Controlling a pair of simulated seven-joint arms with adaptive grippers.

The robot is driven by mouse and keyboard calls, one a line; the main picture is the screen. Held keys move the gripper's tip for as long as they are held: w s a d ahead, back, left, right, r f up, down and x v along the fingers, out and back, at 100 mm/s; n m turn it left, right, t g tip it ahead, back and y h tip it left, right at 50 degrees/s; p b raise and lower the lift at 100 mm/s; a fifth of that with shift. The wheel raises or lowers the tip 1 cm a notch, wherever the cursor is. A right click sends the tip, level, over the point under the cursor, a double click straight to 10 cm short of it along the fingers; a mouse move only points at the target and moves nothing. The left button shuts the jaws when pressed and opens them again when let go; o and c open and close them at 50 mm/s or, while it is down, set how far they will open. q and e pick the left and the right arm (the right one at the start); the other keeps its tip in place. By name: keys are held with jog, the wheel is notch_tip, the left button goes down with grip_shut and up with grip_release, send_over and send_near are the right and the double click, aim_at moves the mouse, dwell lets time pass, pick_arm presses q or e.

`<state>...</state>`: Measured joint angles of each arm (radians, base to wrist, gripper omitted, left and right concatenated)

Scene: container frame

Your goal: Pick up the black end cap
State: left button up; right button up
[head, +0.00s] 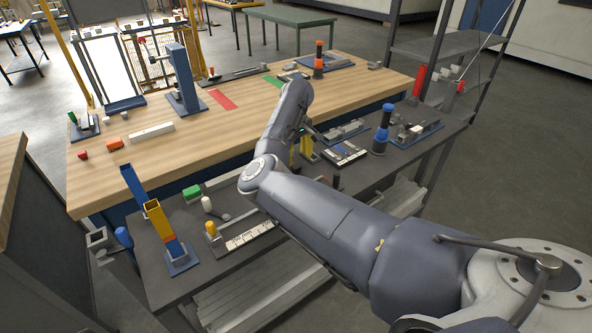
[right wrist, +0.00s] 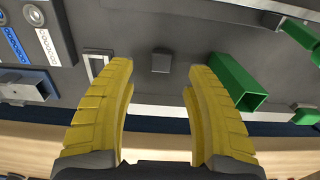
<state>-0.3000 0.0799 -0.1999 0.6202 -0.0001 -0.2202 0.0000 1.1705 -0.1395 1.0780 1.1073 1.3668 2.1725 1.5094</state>
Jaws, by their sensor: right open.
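A small dark block (right wrist: 162,60), which looks like the black end cap, lies on the dark grey surface in the right wrist view. It appears ahead of the gap between the fingers and apart from them. My right gripper (right wrist: 158,75) is open and empty, with its yellow fingers on either side. In the head view my right gripper (head: 302,155) points down over the dark bench, partly hidden behind my arm. I cannot make out the cap in the head view. My left gripper is not in view.
In the right wrist view a green square tube (right wrist: 240,82) lies close by the right finger. A pale rectangular frame (right wrist: 96,64) lies left of the block. In the head view the dark bench (head: 170,290) adjoins a wooden table (head: 215,125).

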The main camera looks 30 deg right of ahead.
aim_at(296, 166)
jog(key=shift+a+f, duration=0.1)
jog(key=shift+f, duration=2.5)
jog(key=c, duration=0.9)
